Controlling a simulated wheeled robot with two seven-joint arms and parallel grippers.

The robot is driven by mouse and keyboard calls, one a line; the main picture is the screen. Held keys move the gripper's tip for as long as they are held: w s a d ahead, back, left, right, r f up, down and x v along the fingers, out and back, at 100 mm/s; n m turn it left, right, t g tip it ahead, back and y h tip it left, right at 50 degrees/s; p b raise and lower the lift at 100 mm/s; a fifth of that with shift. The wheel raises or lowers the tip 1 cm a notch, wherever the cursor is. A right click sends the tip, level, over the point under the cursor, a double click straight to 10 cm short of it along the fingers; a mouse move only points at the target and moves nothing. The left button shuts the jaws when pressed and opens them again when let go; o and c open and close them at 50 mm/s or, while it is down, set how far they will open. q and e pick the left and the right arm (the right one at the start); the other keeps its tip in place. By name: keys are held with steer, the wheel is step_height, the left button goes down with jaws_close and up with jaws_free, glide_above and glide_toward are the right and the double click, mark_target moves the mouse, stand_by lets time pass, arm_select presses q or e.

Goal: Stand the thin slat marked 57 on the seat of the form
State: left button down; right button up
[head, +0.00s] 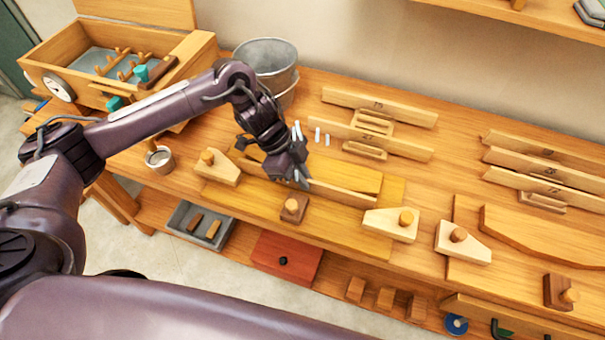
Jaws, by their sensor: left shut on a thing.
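My left gripper (302,182) is over the form (230,199), a flat wooden base in the middle of the bench. It is shut on a thin wooden slat (343,194), which stands on edge along the form. Part of the slat is hidden behind the gripper, and no number on it can be read. I cannot tell whether its lower edge touches the seat (355,178), the yellow-brown part of the form behind it. Pale wedge blocks with round knobs sit at the form's left (219,167) and right (390,224). A dark knobbed block (294,208) sits in front. My right gripper is out of view.
Numbered slats stand in holders behind the form (380,107) and at the right (545,180). A metal bucket (268,62) and an open wooden box (120,60) stand at the back left. A small cup (160,160) is left of the form. A second form (480,270) lies at the right.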

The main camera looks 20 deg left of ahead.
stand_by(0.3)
arm_select(q)
steer(key=c, duration=1.6)
jaws_free()
steer(key=shift+o, duration=0.7)
steer(key=shift+s, duration=0.15)
steer(key=shift+w+r, duration=0.15)
steer(key=shift+w, duration=0.05)
steer(key=r+p, duration=0.2)
steer(key=shift+w+r+p, duration=0.2)
steer(key=shift+w+p, duration=0.05)
steer(key=shift+p, duration=0.05)
steer(key=r+p, duration=0.2)
steer(key=r, duration=0.1)
steer(key=shift+s+p, duration=0.3)
steer(key=shift+p, duration=0.05)
step_height(320, 180, up, 5)
steer(key=p, duration=0.5)
steer(key=shift+r, duration=0.15)
